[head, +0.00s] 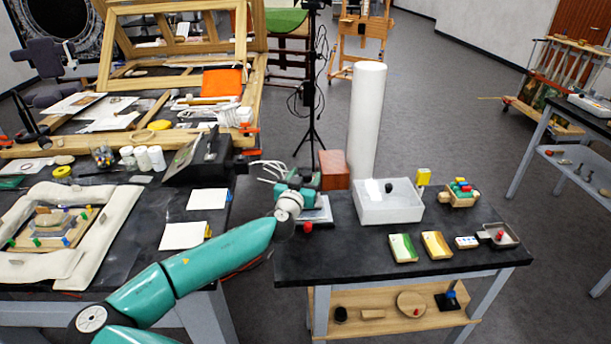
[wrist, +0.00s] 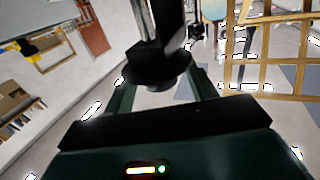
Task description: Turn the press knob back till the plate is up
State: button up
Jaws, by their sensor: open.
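My gripper (head: 303,183) is over the back left part of the small black table, above a low pale press-like stand (head: 316,214) that it largely hides. In the wrist view my gripper (wrist: 161,92) is open, with one dark green finger on each side. A black round piece, which looks like the press knob (wrist: 157,76), shows between or just beyond the fingers, with a dark upright part above it. I cannot tell whether the fingers touch it. The press plate and its height are hidden.
A red ball-shaped piece (head: 308,227) is in front of the stand. A red-brown box (head: 334,169) and tall white cylinder (head: 366,118) are behind. A white tray (head: 389,208) stands to the right. The larger worktable (head: 125,228) is to the left, with a floor gap between.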

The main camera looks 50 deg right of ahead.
jog(key=shift+w+d, duration=0.2)
jog(key=shift+d, duration=0.35)
jog(key=shift+c, duration=0.5)
jog(key=c, duration=0.9)
jog(key=shift+o, duration=0.2)
